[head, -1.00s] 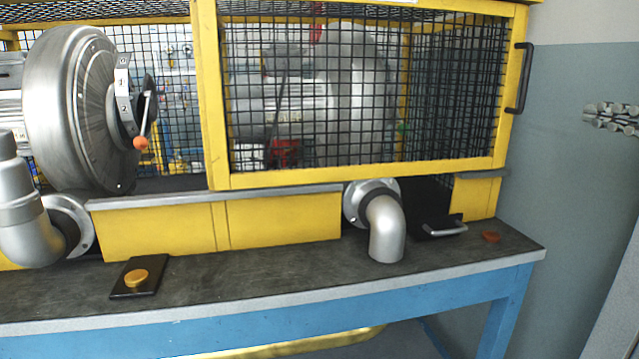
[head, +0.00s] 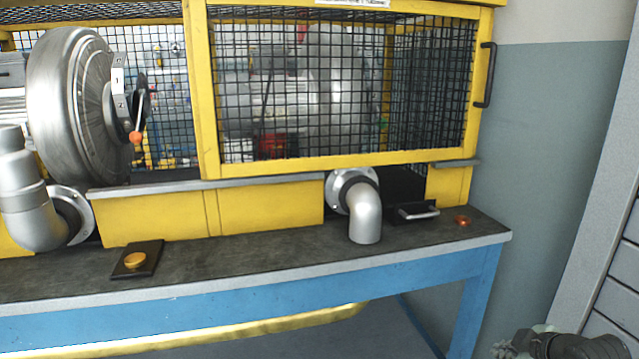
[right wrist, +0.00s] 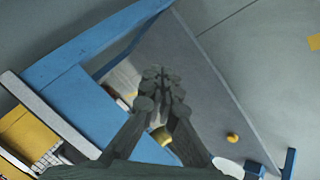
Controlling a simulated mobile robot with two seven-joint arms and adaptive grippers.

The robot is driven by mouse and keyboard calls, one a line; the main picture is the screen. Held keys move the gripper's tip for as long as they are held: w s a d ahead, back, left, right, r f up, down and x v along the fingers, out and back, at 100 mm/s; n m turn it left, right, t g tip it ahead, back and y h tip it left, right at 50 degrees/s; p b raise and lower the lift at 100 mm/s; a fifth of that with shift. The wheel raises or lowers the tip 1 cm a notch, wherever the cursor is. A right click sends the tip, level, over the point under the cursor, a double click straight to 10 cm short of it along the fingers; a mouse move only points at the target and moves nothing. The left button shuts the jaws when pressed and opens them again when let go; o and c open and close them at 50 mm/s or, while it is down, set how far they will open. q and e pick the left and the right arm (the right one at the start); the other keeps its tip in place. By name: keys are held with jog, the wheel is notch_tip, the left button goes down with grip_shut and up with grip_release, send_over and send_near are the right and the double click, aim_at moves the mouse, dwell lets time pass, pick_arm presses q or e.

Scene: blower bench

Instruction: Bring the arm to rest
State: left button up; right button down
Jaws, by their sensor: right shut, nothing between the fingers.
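My right gripper (head: 520,345) shows at the bottom right corner of the head view, partly cut off by the lower edge. It is low, right of the bench's blue leg and apart from the bench. In the right wrist view its dark fingers (right wrist: 162,85) come together with nothing between them. My left gripper is not in view.
The blue bench (head: 270,313) carries a blower (head: 75,110), a yellow mesh guard (head: 335,170), an elbow pipe (head: 366,215), a yellow button (head: 135,260) and a red-brown button (head: 462,221). A grey cabinet (head: 612,300) stands at the right.

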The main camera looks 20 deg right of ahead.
jog(key=s+a+f+m+g, duration=0.2)
jog(key=s+a+f, duration=0.5)
jog(key=a+f, duration=0.3)
jog(key=s+a+f+m+g, duration=0.3)
jog(key=s+a+f, duration=0.4)
jog(key=a+f, duration=0.3)
jog(key=shift+s+a+f+y, duration=0.25)
jog(key=shift+s+a+y, duration=0.05)
jog(key=shift+a, duration=0.15)
jog(key=shift+w, duration=0.1)
